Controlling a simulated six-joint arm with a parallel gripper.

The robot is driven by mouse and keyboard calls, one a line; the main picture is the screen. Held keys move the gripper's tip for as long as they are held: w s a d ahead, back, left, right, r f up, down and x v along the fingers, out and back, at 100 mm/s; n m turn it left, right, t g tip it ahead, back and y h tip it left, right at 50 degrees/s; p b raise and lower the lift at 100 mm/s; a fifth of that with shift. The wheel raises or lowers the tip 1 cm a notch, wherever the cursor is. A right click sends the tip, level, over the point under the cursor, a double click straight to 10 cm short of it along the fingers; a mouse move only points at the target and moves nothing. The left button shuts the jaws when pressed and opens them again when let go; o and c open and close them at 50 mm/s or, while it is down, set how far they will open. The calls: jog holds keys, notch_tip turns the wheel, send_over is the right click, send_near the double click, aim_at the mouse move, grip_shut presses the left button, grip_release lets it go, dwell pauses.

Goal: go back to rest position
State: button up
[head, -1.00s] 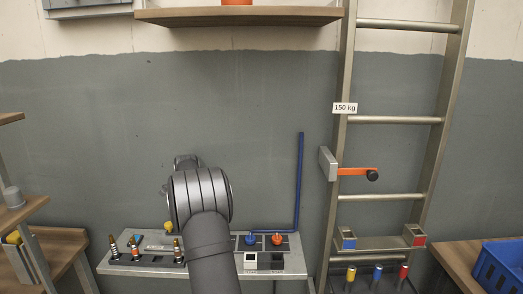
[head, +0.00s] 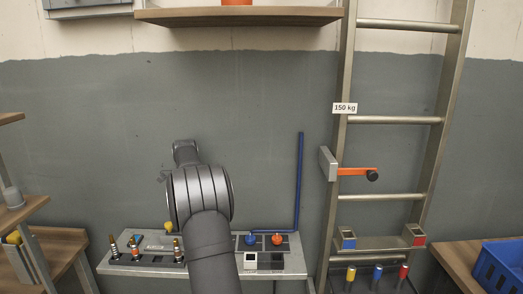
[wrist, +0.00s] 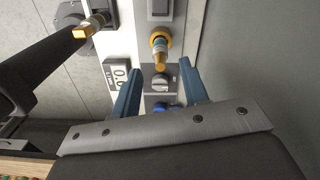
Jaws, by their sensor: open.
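My gripper (wrist: 161,70) is open in the wrist view, with its two blue-grey fingers apart and nothing held between them. A brass and white fitting (wrist: 159,45) with a gold end shows beyond the fingertips, apart from them. A grey round knob (wrist: 160,81) shows between the fingers. In the head view my dark arm rises in front of the grey bench, and the gripper is hidden by it.
A ladder (head: 338,120) with an orange lever (head: 358,172) stands right. A shelf (head: 240,16) hangs above. The wall between is clear.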

notch_tip(320, 180, down, 7)
jog(key=shift+f, duration=0.1)
notch_tip(320, 180, up, 4)
jog(key=shift+f, duration=0.1)
jog(key=s+d+r, duration=0.2)
jog(key=d+r, duration=0.5)
jog(key=d, duration=0.4)
jog(key=s+a+f, duration=0.2)
jog(key=s+a, duration=0.2)
jog(key=a, duration=0.7)
jog(key=s+a+f, duration=0.1)
jog(key=s+a, duration=0.3)
jog(key=a, duration=0.7)
jog(key=f, duration=1)
jog(key=shift+d, duration=0.25)
jog(key=shift+w+r, duration=0.1)
notch_tip(320, 180, up, 10)
jog(key=w+d+r, duration=0.1)
jog(key=w+d, duration=0.3)
jog(key=d, duration=0.6)
jog(key=shift+w, duration=0.25)
jog(key=shift+r, duration=0.1)
